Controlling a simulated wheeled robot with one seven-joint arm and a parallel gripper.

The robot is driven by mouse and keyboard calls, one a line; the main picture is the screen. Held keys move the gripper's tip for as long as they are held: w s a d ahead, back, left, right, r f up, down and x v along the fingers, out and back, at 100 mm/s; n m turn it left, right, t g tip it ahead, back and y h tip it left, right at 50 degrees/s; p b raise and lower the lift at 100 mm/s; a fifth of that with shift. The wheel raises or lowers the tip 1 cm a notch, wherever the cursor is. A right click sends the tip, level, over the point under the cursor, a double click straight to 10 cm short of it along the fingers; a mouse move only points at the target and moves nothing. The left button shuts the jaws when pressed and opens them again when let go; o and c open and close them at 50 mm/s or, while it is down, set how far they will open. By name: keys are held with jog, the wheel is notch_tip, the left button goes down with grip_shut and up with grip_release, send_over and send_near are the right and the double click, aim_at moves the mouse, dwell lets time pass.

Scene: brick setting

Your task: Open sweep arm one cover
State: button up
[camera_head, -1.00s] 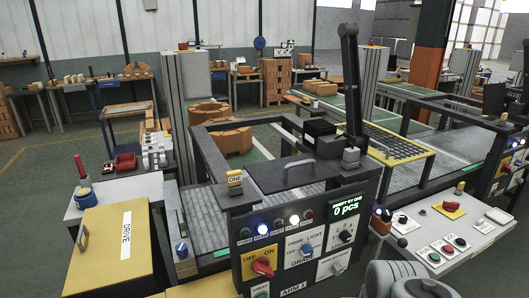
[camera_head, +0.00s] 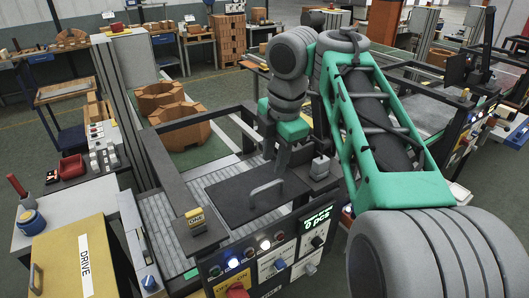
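The sweep arm one cover is a dark flat plate (camera_head: 232,201) with a grey bar handle (camera_head: 267,190). It lies flat and closed on top of the control box, beside a small yellow tag reading ONE (camera_head: 195,217). My gripper (camera_head: 281,172) points down from above, close to the right end of the handle. I cannot tell whether it touches the handle. Its fingers are small and dark here, so I cannot tell whether they are open or shut.
The control panel (camera_head: 268,262) with knobs, lights and a "0 pcs" display faces me. A yellow DRIVE cover (camera_head: 72,260) is at the lower left. My arm blocks the right side.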

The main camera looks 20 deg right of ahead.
aim_at(269, 184)
jog(key=f+b, duration=0.4)
jog(key=f, duration=0.1)
jog(key=w+f+b, duration=0.1)
jog(key=f+b, duration=0.1)
jog(key=shift+a+f, duration=0.3)
jog(key=shift+r, duration=0.1)
grip_shut()
dwell(0.9)
